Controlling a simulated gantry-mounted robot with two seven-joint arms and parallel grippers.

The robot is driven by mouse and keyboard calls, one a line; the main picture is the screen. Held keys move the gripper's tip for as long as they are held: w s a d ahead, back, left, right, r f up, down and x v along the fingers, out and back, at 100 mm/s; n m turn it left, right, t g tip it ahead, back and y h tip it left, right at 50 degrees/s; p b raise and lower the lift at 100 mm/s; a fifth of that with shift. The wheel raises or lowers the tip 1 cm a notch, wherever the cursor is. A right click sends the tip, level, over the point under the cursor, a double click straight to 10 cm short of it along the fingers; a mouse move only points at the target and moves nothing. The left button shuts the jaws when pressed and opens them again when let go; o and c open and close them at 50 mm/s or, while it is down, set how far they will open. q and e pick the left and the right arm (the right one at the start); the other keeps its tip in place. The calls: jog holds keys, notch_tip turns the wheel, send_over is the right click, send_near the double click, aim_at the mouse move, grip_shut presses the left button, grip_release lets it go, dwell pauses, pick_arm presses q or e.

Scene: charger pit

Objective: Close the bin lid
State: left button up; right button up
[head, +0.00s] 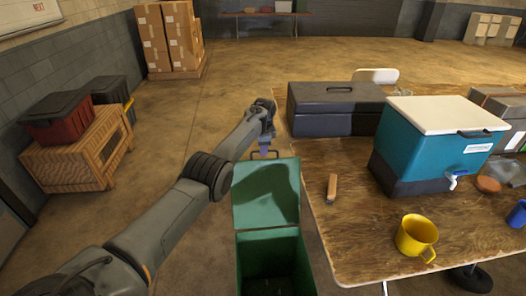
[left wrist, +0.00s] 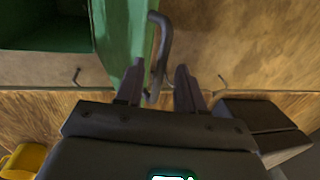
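The green bin (head: 240,270) stands on the floor left of the wooden table, its top open and dark inside. Its lid (head: 266,195) is raised, with a dark handle (head: 276,155) on its upper edge. My left gripper (head: 264,150) is at that handle, above the lid. In the left wrist view the two fingers (left wrist: 160,82) are apart, and the handle (left wrist: 164,42) passes between them in the picture. The lid (left wrist: 122,40) shows edge-on beside the left finger, with the bin (left wrist: 45,25) at upper left. My right gripper is in neither view.
The table (head: 345,235) is right of the bin, holding a black toolbox (head: 330,105), a teal cooler (head: 430,145), a yellow mug (head: 416,238) and a brown-handled tool (head: 332,188). A wooden crate (head: 85,155) stands at left. The floor between is clear.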

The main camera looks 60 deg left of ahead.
pick_arm(q)
jog(key=shift+f, duration=0.1)
grip_shut()
dwell(0.5)
